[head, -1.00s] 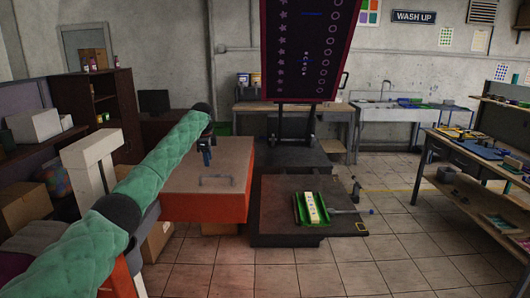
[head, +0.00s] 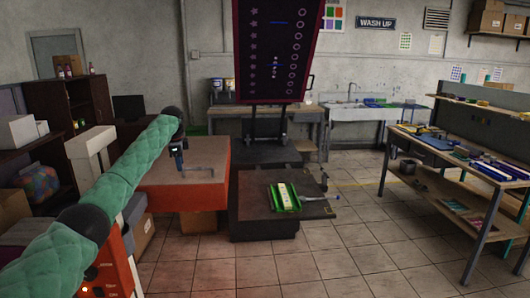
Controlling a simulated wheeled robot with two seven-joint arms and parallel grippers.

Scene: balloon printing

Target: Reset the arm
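My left arm, in a green quilted sleeve, comes in from the left and reaches forward. Its small dark gripper (head: 180,158) hangs downward in front of the orange-red box-shaped unit (head: 185,196), over or near its top. The fingers are too small to tell whether they are open or shut, and I see nothing clearly held. My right arm and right gripper are not in view.
A dark low platform (head: 262,212) holds a green tray (head: 283,198) with a pale strip inside. A tall dark board (head: 275,50) with stars and circles stands behind. A wooden workbench (head: 470,165) is at right. The tiled floor at front right is clear.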

